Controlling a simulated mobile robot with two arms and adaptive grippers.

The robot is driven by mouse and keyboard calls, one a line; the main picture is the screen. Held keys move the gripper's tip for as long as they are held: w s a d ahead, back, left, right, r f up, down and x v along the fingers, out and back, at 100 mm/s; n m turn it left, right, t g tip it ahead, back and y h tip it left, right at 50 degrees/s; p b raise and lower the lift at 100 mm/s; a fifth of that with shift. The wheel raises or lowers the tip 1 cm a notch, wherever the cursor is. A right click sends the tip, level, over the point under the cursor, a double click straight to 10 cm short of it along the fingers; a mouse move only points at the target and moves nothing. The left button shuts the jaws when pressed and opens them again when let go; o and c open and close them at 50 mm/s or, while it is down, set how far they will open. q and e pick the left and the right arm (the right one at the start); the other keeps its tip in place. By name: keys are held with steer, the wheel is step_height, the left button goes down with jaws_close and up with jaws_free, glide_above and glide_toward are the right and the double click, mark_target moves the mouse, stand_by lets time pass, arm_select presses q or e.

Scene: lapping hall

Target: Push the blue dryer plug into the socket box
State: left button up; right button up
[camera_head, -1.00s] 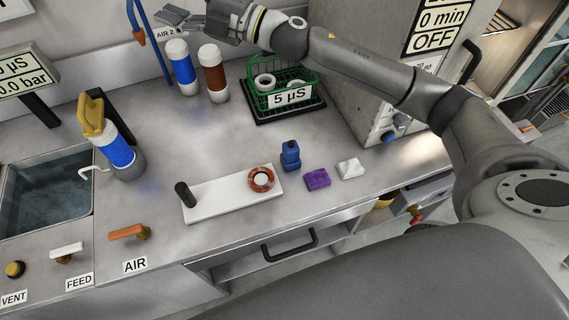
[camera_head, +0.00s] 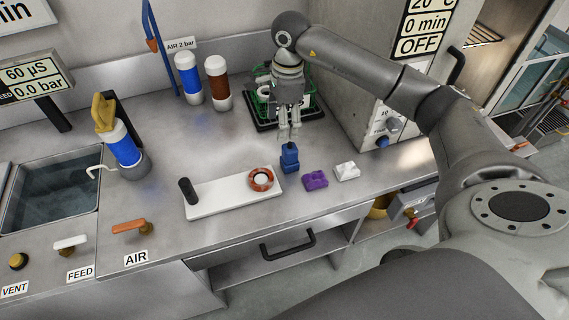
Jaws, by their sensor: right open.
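The blue plug (camera_head: 290,160) stands upright on the steel worktop, right of the white tray. My right gripper (camera_head: 289,134) points down just above and behind it, its fingers open and empty. I cannot tell whether the fingertips touch the plug's top. The grey dryer cabinet (camera_head: 355,75) stands at the back right, with a blue knob-like part (camera_head: 382,142) low on its front. I cannot clearly make out which part is the socket box. My left gripper is not in view.
A purple block (camera_head: 314,180) and a white block (camera_head: 347,172) lie right of the plug. The white tray (camera_head: 220,198) holds a ring and a black peg. A green basket (camera_head: 310,101) is partly hidden behind my gripper. Bottles stand at the back.

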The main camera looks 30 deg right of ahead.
steer(key=shift+s+d+f+h, duration=0.15)
steer(key=shift+d+f+h, duration=0.05)
steer(key=shift+d, duration=0.2)
steer(key=shift+s+d+f+h, duration=0.1)
steer(key=shift+d+f+h, duration=0.1)
steer(key=shift+d, duration=0.2)
steer(key=p, duration=0.1)
glide_above(290, 147)
step_height(290, 147, down, 5)
steer(key=shift+a+r, duration=0.1)
steer(key=shift+r, duration=0.05)
steer(key=shift+f+p, duration=0.55)
step_height(290, 147, down, 4)
steer(key=shift+r+p, duration=0.2)
steer(key=shift+p, duration=0.5)
steer(key=shift+f, duration=0.4)
steer(key=shift+c, duration=0.4)
